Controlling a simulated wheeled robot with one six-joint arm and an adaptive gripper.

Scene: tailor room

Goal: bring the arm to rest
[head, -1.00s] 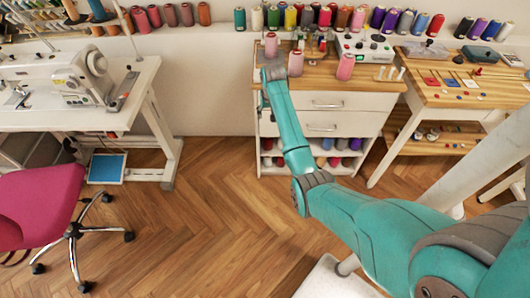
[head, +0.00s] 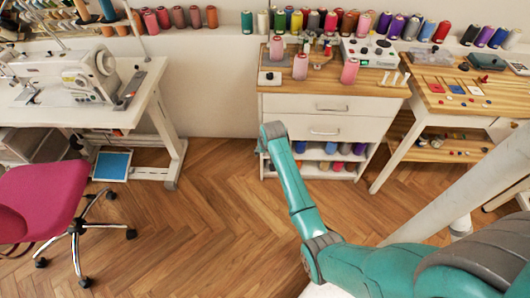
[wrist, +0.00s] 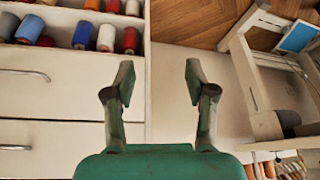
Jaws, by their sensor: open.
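My gripper (wrist: 158,85) is open and empty in the wrist view, with two green fingers apart and nothing between them. Behind the fingers are the side of the white drawer cabinet (wrist: 75,110) and the pale wall. In the head view my teal arm reaches forward over the wooden floor, and its end is in front of the white drawer cabinet (head: 285,105), below the top's level in the picture. The gripper's fingers are hidden behind the wrist there.
Pink spools (head: 300,66) and a control box (head: 368,53) stand on the cabinet top. A sewing table (head: 150,90) and pink chair (head: 45,205) are at left, a wooden table (head: 455,100) at right. Open floor (head: 210,215) lies between.

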